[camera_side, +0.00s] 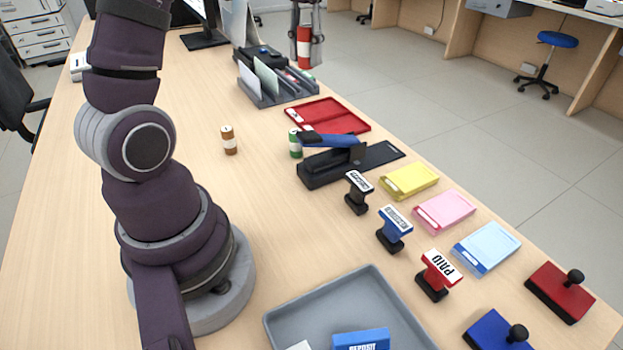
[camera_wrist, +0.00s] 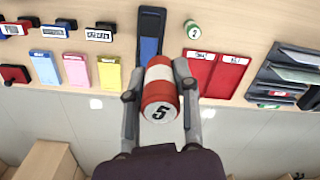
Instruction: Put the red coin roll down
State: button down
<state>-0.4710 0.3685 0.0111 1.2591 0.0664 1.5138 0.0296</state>
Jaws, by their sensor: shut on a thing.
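The red coin roll (camera_wrist: 160,92) has a white band and a dark 5 on its end. My gripper (camera_wrist: 160,100) is shut on it, one finger on each side, in the wrist view. In the side view the red coin roll (camera_side: 304,47) hangs in my gripper (camera_side: 305,40) at the top, beyond the far part of the counter and above its surface. The top of my gripper is cut off by the frame there. A green coin roll (camera_side: 295,144) and a brown coin roll (camera_side: 228,140) stand upright on the counter.
A red two-part tray (camera_side: 345,127), a grey sorter (camera_side: 268,96) and a blue-handled stapler (camera_side: 345,160) occupy the far side. Several stamps, coloured pads and a grey tray (camera_side: 278,318) fill the near right.

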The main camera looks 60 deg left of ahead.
aim_at(247, 163)
jog(key=s+a+n, duration=0.5)
jog(key=s+a, duration=0.4)
jog(key=a, duration=0.1)
notch_tip(247, 163, down, 22)
jog(key=shift+d+r, duration=0.1)
jog(key=c, duration=0.8)
grip_release()
jog(key=shift+c, duration=0.2)
